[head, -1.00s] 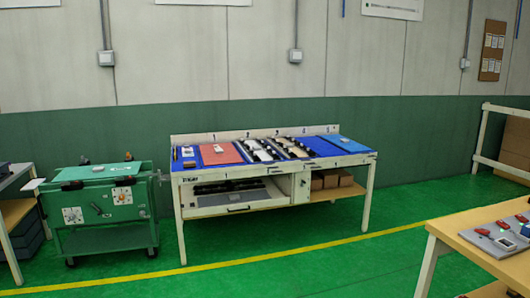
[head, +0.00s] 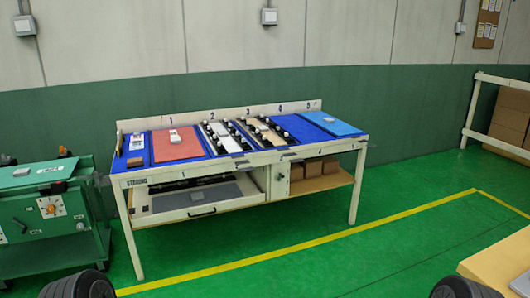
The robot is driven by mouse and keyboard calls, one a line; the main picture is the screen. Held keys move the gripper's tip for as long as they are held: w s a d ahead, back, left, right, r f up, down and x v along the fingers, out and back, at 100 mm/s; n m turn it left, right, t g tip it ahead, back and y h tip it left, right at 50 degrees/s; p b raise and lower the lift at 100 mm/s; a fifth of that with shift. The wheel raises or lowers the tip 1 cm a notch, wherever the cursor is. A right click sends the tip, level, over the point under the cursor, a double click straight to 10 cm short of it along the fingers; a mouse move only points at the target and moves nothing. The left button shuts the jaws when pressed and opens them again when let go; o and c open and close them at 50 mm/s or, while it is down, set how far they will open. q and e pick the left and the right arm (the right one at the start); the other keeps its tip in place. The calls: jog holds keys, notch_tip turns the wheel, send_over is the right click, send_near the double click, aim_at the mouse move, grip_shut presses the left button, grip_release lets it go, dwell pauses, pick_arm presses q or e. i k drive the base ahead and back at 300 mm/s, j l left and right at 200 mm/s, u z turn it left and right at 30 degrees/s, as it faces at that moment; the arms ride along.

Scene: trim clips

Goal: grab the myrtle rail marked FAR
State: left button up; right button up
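I cannot pick out a myrtle rail or read the word FAR at this distance. The white workbench (head: 250,203) stands ahead against the wall. On its blue top, a pale rail-like strip (head: 226,138) and a tan one (head: 264,132) lie among dark holders with white knobs. A salmon panel (head: 176,149) with a small white piece lies left of them. My grippers are not in view; only dark ribbed parts of my arms show at the bottom corners.
A green cart (head: 45,214) stands left of the bench. A wooden-topped table (head: 503,262) cuts in at bottom right. A blue panel (head: 330,123) lies at the bench's right end. Below are an open drawer (head: 202,201) and brown boxes (head: 311,168). Green floor in front is clear.

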aim_at(241, 141)
jog(key=i+u, duration=0.1)
jog(key=i, duration=0.45)
jog(key=i+l+u, duration=0.1)
jog(key=i, duration=0.45)
jog(key=i+l+u, duration=0.1)
jog(key=i, duration=0.45)
jog(key=i+l+u, duration=0.1)
jog(key=i, duration=0.4)
jog(key=i+l+u, duration=0.2)
jog(key=i+u, duration=0.15)
jog(key=i+l+u, duration=0.65)
jog(key=i+l, duration=0.05)
jog(key=l, duration=0.05)
